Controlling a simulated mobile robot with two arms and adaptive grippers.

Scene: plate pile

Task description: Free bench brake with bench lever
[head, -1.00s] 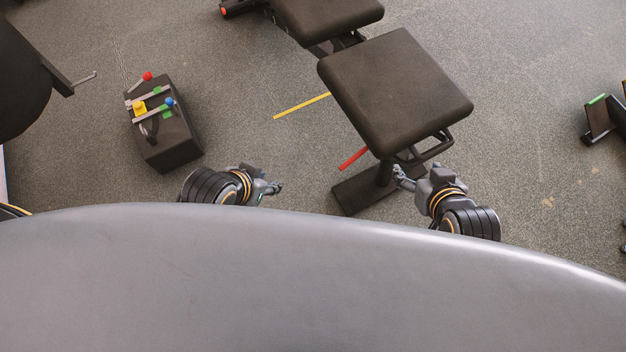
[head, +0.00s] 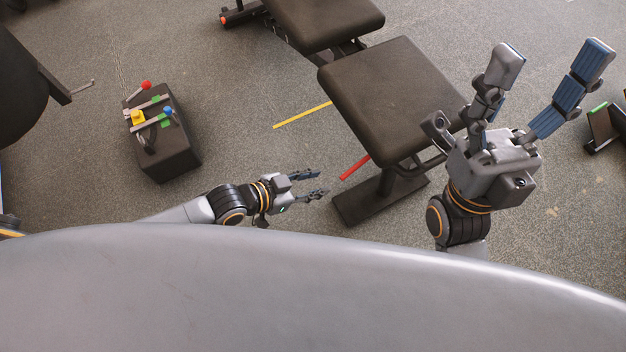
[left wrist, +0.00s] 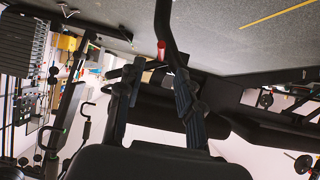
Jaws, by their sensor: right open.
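The black padded bench (head: 395,95) stands right of centre on a dark foot (head: 375,205). A dark bar curves under its near edge. A red bar (head: 355,167) shows beside the foot; I cannot tell whether it is a lever or a floor mark. A dark box with levers (head: 165,150) stands at the left, with red and blue balls and a yellow knob. My left gripper (head: 322,183) is open and empty, left of the bench foot. In the left wrist view its fingers (left wrist: 155,95) are apart, with a red-ended part (left wrist: 161,50) beyond. My right gripper (head: 550,62) is open, raised and empty.
Another bench pad (head: 320,20) is behind the first. A yellow strip (head: 302,115) lies on the floor. A dark round machine part (head: 20,85) is at the far left, and equipment (head: 603,125) at the right edge.

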